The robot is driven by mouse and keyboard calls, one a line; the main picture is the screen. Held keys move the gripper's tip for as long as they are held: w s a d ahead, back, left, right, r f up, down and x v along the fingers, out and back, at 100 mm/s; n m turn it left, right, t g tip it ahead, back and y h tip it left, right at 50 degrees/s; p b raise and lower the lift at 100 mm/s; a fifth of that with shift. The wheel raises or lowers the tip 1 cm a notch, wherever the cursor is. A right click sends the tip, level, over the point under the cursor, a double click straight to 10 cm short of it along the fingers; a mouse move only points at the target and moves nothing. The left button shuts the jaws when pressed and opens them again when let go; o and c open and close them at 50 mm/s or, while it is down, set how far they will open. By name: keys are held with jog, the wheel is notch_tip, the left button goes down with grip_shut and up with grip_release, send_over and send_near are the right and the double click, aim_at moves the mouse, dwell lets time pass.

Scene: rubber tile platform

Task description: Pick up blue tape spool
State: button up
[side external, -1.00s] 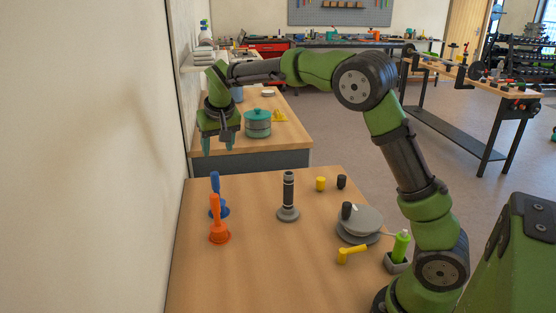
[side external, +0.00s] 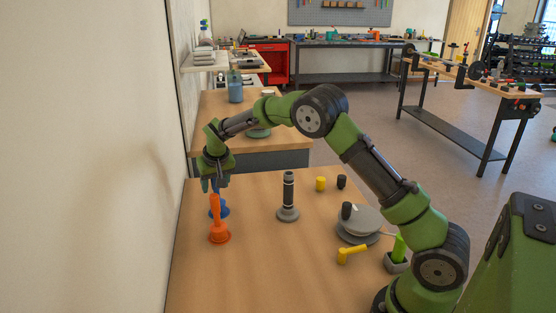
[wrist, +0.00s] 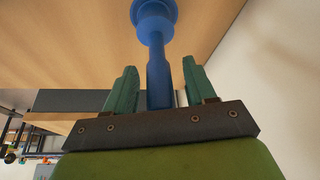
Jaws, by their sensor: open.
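The blue tape spool (side external: 223,210) stands upright on the wooden table near its left edge, with a wide base and a narrow stem. In the side view it is partly hidden behind an orange spool-like piece. My gripper (side external: 215,185) is directly over it, pointing down, fingers at the top of the stem. In the wrist view the blue tape spool (wrist: 156,50) runs between the two green fingers of my gripper (wrist: 154,82). The fingers are open, with a gap on each side of the stem.
The orange piece (side external: 218,226) stands just in front of the blue spool. A grey upright cylinder (side external: 288,195), yellow (side external: 320,184) and black (side external: 341,182) small cylinders, a grey round disc (side external: 362,222) and a yellow piece (side external: 350,254) lie to the right. The wall is close on the left.

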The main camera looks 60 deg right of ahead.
jog(key=shift+w+d+f, duration=0.1)
jog(key=shift+w+f, duration=0.1)
jog(key=shift+f, duration=0.3)
grip_shut()
jog(key=shift+r, duration=0.1)
jog(key=shift+r, duration=0.1)
jog(key=shift+r, duration=0.7)
notch_tip(320, 180, up, 2)
jog(key=shift+s+r, duration=0.1)
jog(key=s+a+r, duration=0.1)
jog(key=s, duration=1.4)
jog(key=shift+s+a, duration=0.35)
jog(key=shift+s, duration=0.05)
